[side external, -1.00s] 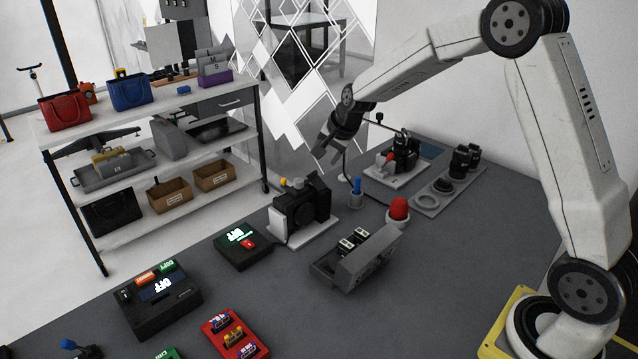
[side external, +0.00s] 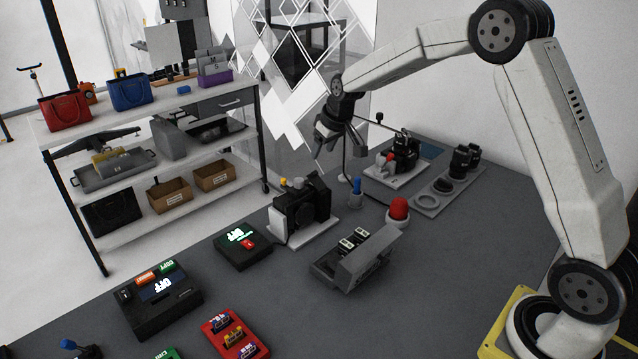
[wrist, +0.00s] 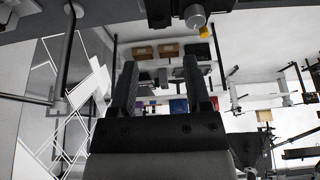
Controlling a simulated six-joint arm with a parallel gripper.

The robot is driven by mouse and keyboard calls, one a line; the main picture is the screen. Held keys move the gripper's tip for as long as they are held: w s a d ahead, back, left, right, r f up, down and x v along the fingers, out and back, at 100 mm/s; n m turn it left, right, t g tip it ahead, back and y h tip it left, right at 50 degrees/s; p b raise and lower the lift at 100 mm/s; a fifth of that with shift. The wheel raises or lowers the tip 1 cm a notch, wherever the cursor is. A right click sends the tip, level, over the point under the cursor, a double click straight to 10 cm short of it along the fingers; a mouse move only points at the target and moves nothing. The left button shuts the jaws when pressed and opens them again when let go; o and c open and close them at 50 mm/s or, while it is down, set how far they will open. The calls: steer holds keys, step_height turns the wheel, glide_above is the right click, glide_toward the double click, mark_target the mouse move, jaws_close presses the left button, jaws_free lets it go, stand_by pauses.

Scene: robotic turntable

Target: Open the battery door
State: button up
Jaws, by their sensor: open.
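A black camera (side external: 302,203) stands on a white base in the middle of the side view. A battery door cannot be clearly picked out on it. A grey open box (side external: 362,262) with batteries (side external: 353,240) in it stands in front of the camera, its grey panel raised on the right side. My gripper (side external: 340,147) is open and empty, in the air above and behind the camera, apart from it. In the wrist view my gripper (wrist: 162,75) shows its two fingers apart with nothing between them. Part of a dark device with a yellow knob (wrist: 206,32) shows at the top there.
A red dome button (side external: 398,208) and a blue-topped post (side external: 356,188) stand right of the camera. Another device (side external: 403,155) and a lens tray (side external: 440,195) lie farther back. Black control boxes (side external: 160,300) are at the left. The right front table is clear.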

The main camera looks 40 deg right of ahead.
mark_target(315, 172)
steer(key=shift+f, duration=0.1)
steer(key=shift+x, duration=3.85)
steer(key=shift+c, duration=0.2)
jaws_close()
